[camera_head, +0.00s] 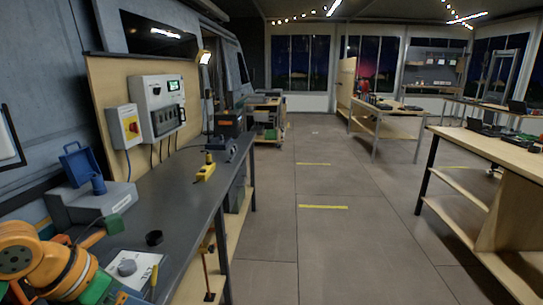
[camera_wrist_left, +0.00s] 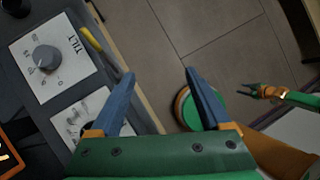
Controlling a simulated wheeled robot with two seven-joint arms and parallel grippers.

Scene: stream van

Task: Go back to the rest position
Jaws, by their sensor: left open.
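My left arm comes in at the bottom left of the head view, orange and green, over the near end of the dark workbench (camera_head: 166,212). In the left wrist view my left gripper (camera_wrist_left: 160,73) has its two blue fingers well apart, with nothing between them. The fingers point past the bench edge, with the grey floor beyond. A dial panel marked TILT (camera_wrist_left: 52,58) lies left of the fingers. At the right of that view is a small orange and green arm end, seemingly my right gripper (camera_wrist_left: 250,90); its jaws are too small to judge. The head view does not show it.
Electrical boxes (camera_head: 157,106) hang on the back panel. Wooden tables (camera_head: 490,150) stand right; the floor aisle (camera_head: 325,225) between is clear.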

